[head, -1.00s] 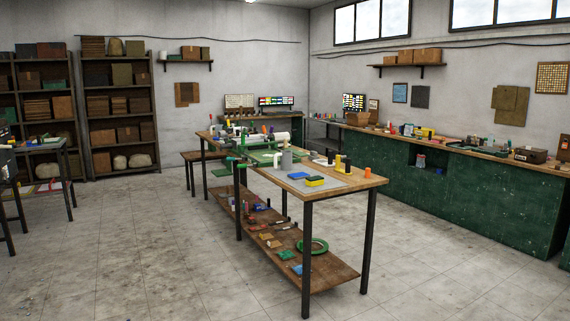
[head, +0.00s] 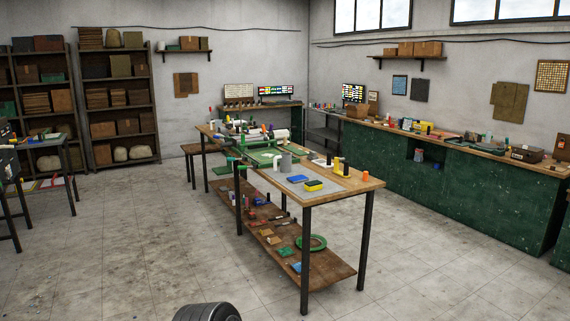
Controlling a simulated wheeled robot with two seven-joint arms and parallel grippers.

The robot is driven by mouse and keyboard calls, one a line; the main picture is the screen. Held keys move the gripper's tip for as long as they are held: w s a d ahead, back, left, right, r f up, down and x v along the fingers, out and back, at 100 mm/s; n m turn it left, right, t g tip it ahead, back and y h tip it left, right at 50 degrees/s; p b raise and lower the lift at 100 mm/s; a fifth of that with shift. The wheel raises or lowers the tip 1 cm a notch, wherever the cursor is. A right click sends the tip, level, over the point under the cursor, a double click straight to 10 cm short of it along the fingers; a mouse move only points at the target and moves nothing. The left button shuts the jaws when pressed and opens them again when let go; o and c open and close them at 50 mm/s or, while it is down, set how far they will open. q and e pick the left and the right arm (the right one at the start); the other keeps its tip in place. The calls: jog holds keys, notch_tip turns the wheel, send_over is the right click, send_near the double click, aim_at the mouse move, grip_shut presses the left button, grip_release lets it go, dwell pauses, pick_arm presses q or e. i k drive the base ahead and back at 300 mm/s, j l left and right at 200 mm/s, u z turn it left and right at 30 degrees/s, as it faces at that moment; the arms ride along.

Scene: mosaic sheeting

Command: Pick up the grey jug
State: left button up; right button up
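The grey jug (head: 285,162) stands upright on the long wooden worktable (head: 345,188) in the middle of the room. It is small in the view, and its handle cannot be made out clearly. It stands just behind a blue item (head: 298,179) and a yellow and black block (head: 314,186). Neither of my grippers is in view. Only a dark rounded part, apparently of my own body, shows at the bottom edge, well short of the table.
Dark and yellow upright items (head: 337,164) stand right of the jug. Green equipment (head: 262,157) stands behind it. The lower shelf (head: 330,272) holds a green ring (head: 312,243) and small pieces. A green counter (head: 480,190) runs along the right wall. The floor in front is clear.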

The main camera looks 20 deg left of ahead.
aim_at(285, 158)
jog(key=i+j+u, duration=0.4)
jog(key=j, duration=0.2)
jog(key=i+j+u, duration=0.85)
jog(key=i, duration=0.2)
jog(key=i+u, duration=0.4)
jog(key=i+z, duration=0.1)
jog(key=i, duration=0.8)
jog(key=i+j+z, duration=0.1)
jog(key=i, duration=0.8)
jog(key=i+z, duration=0.4)
jog(key=i+j+z, duration=0.15)
jog(key=z, duration=0.25)
jog(key=i+j+z, duration=0.25)
jog(key=i+z, duration=0.15)
jog(key=i+j+z, duration=0.25)
jog(key=z, duration=0.15)
jog(key=i+j+z, duration=0.2)
jog(key=z, duration=0.25)
jog(key=i+j+z, duration=0.3)
jog(key=z, duration=0.15)
jog(key=i+j+z, duration=0.15)
jog(key=j+z, duration=0.25)
jog(key=i+j+z, duration=0.1)
jog(key=j+z, duration=0.8)
